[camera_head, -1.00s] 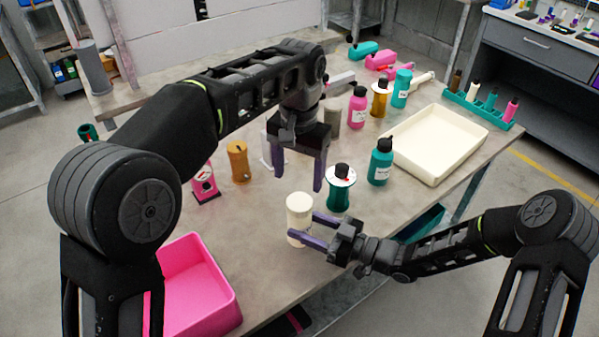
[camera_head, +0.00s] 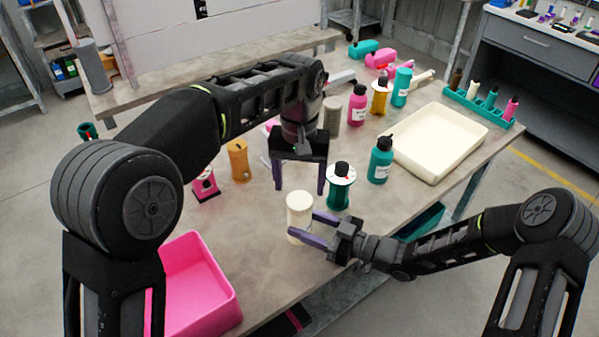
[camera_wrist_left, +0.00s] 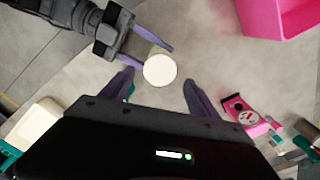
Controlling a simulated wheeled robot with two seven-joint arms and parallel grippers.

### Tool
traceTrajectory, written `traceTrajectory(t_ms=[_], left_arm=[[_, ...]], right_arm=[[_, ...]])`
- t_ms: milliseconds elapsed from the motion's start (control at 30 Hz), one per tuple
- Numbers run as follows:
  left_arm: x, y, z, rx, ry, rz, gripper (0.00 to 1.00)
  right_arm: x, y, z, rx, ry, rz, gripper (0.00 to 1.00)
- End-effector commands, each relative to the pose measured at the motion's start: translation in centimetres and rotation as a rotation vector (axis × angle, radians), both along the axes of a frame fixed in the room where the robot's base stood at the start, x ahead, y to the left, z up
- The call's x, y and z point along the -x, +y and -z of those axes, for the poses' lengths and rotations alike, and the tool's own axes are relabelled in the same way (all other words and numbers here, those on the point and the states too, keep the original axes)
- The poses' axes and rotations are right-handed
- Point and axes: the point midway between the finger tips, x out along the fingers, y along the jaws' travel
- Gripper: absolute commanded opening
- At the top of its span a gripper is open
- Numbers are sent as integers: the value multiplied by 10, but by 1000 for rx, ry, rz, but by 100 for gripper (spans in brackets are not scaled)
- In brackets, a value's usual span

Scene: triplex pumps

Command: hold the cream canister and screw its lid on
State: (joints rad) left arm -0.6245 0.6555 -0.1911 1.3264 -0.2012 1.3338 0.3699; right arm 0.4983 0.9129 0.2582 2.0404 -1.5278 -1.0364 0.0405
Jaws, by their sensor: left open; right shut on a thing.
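The cream canister (camera_head: 299,222) stands upright near the table's front edge, with its cream lid (camera_head: 299,202) on top. In the left wrist view the round lid top (camera_wrist_left: 160,69) lies just beyond and between my left fingertips. My right gripper (camera_head: 304,228) is shut on the canister's body from the right; its fingers also show in the left wrist view (camera_wrist_left: 152,42). My left gripper (camera_head: 299,190) is open and empty, pointing down above and behind the canister. Whether the lid is threaded tight cannot be seen.
A pink bin (camera_head: 199,285) stands at the front left. A teal canister with a white flange (camera_head: 340,187) is close right of the cream canister. A teal bottle (camera_head: 380,160) and a cream tray (camera_head: 440,142) are further right. An orange canister (camera_head: 239,160) and pink device (camera_head: 205,185) stand left.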

Motion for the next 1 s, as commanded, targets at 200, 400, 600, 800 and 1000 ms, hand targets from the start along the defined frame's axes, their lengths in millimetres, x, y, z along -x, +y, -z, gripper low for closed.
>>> traceTrajectory(t_ms=[200,400,600,800,1000], left_arm=[[0,1,33,-1,2,-1,70],[0,0,50,-1,1,-1,70],[0,0,53,0,-1,0,70],[0,0,53,0,-1,0,63],[0,0,52,0,-1,0,47]], right_arm=[[0,0,0,0,0,0,0],[0,0,0,0,0,0,0],[0,0,0,0,0,0,0],[0,0,0,0,0,0,0],[0,0,0,0,0,0,0]])
